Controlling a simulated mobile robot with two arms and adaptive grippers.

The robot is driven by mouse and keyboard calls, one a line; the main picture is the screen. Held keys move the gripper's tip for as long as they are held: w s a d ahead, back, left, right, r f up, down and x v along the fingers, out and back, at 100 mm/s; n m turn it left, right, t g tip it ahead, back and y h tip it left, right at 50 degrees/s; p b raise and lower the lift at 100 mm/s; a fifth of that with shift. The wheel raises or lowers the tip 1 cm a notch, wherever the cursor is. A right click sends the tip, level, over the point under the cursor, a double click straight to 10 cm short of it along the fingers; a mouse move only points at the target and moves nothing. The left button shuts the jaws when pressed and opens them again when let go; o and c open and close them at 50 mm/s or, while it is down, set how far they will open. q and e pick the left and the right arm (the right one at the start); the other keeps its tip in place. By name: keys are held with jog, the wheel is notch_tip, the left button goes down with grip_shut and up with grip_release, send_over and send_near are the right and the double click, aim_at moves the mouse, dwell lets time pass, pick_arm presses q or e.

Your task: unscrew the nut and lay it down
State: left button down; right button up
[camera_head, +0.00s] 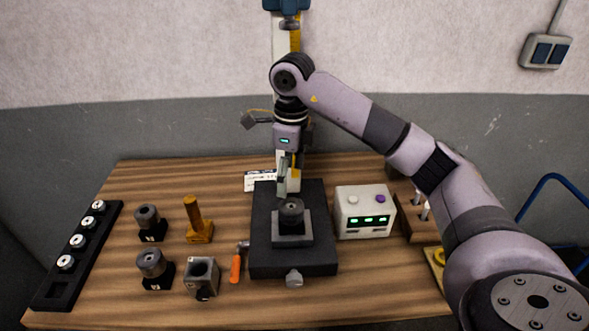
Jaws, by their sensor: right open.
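My right gripper (288,180) comes down from above near the middle of the bench. Its fingers are open and end just above a dark round piece (291,208). The dark piece sits on a grey square block (292,238) on a black base plate (263,262). I cannot tell whether this dark piece is the nut, and I see no thread on it. A brass-coloured upright post on a square foot (196,220) stands to the left. My left gripper is not in view.
A black tray (52,290) with several silver pieces lies at the far left. Two dark round parts on stands (150,219) (153,264), a grey hollow block (201,277) and an orange-handled tool (236,268) stand left of the plate. A white box with green displays (364,212) stands right.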

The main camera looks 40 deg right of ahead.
aim_at(294, 207)
jog(key=shift+h, duration=0.3)
jog(key=f+p, duration=0.1)
jog(key=f, duration=0.2)
jog(key=d+f+p, duration=0.1)
jog(key=f, duration=0.2)
jog(key=f+p, duration=0.1)
jog(key=f, duration=0.3)
jog(key=shift+s+d+p, duration=0.15)
jog(key=shift+d+p, duration=0.05)
jog(key=shift+p, duration=0.1)
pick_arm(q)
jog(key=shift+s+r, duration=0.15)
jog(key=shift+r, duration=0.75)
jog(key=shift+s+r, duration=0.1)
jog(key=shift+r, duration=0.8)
pick_arm(e)
jog(key=shift+f, duration=0.75)
